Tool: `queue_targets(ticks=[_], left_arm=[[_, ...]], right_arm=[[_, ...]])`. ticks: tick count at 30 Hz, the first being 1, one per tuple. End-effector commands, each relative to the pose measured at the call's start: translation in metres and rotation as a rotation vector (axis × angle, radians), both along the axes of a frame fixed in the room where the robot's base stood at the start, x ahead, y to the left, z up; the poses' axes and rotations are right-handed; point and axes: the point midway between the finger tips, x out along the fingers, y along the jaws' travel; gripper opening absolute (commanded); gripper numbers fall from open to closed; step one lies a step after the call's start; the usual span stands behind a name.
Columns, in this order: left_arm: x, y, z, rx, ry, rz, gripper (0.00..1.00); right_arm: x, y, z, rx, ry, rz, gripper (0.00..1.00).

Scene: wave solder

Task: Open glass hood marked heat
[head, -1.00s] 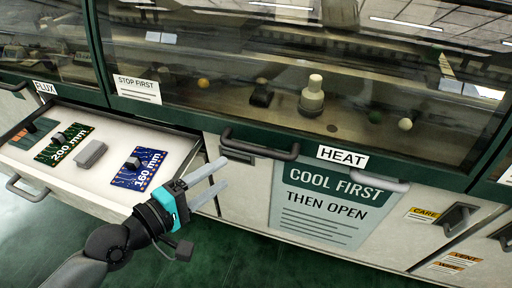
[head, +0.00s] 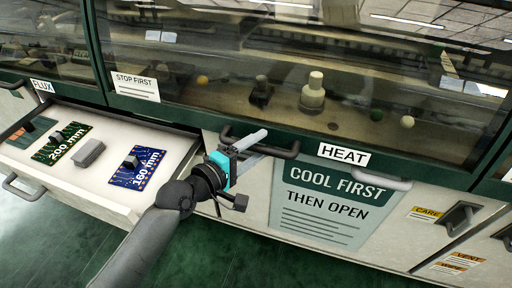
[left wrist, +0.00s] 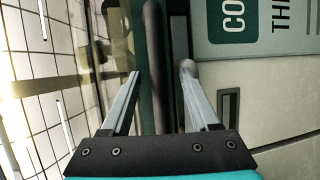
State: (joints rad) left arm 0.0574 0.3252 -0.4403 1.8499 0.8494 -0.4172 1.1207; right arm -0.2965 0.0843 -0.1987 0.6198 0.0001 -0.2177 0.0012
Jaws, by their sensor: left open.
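The glass hood (head: 400,75) marked HEAT is down over the middle of the machine. Its label (head: 343,154) sits on the green lower frame. A dark bar handle (head: 289,153) runs along that frame left of the label. My left gripper (head: 264,143) is open at the handle, one finger above the bar and one below. In the left wrist view the dark handle bar (left wrist: 156,60) runs between the two open fingers (left wrist: 160,70). Whether a finger touches the bar I cannot tell. My right gripper is not in view.
A "COOL FIRST THEN OPEN" sign (head: 330,205) is on the panel below. An open drawer (head: 90,195) with boards juts out at left, near my left arm. The FLUX section (head: 42,86) is further left.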

Motion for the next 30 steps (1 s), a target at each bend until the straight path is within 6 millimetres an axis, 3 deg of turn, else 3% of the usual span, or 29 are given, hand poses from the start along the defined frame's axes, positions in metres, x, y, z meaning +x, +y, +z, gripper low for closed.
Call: queue_targets(ticks=[5, 21, 30], left_arm=[[-0.0001, 0.0000, 0.0000, 0.000, 0.000, 0.000, 0.61], [-0.0003, 0.0003, -0.0001, 0.000, 0.000, 0.000, 0.00], [-0.0004, 0.0004, -0.0003, 0.001, 0.001, 0.000, 0.00]], right_arm=[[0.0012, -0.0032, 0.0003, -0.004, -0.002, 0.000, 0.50], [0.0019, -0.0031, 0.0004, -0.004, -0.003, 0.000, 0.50], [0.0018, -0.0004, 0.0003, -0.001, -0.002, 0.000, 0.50]])
